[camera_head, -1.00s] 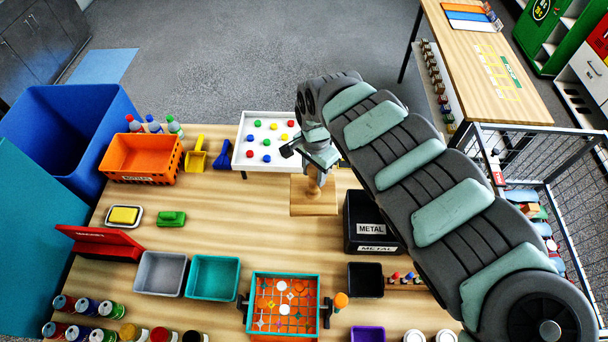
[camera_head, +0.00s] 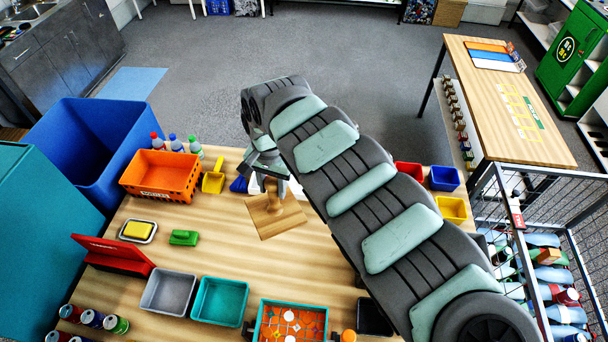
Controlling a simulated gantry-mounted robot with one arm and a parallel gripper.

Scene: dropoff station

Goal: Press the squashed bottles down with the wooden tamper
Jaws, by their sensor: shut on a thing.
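The wooden tamper (camera_head: 276,219) has a square flat base plate and a short handle. My gripper (camera_head: 271,181) is shut on its handle, and my wrist partly hides the grip. The tamper is over the back middle of the wooden table, its plate turned at an angle; I cannot tell whether the plate is clear of the tabletop. Several bottles (camera_head: 566,314), clear bluish with some green and red, lie heaped in a wire cage (camera_head: 519,222) at the right, well away from my gripper. How squashed they are is hard to see.
My arm crosses the table's right half and hides much there. An orange crate (camera_head: 158,178), grey bin (camera_head: 168,291) and teal bin (camera_head: 220,301) stand on the table (camera_head: 135,210). Yellow (camera_head: 451,208) and blue (camera_head: 444,178) bins sit between arm and cage. A second table (camera_head: 500,110) stands behind the cage.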

